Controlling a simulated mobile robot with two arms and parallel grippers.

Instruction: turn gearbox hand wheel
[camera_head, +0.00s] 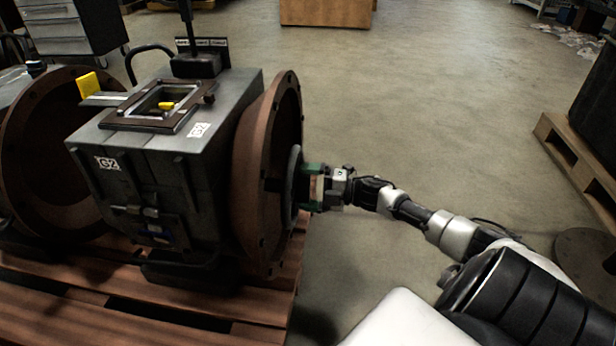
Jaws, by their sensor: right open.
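The gearbox (140,190) is a grey housing with G2 labels, standing on a wooden pallet. A large rust-brown round flange (252,190) is on its right side. A dark round wheel (292,165), which looks like the hand wheel, is seen nearly edge-on at the flange's right face. My right gripper (309,187), with green parts at its fingers, is open at this wheel's right edge. Whether the fingers touch the wheel cannot be told. The wheel's face is mostly hidden by the angle. My left gripper is not in view.
The wooden pallet (230,328) extends beneath the gearbox. A second brown flange (50,140) is at the left. A grey drawer cabinet (65,25) stands behind. Another pallet (575,160) with a dark load is at the far right. The floor (430,100) between is clear.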

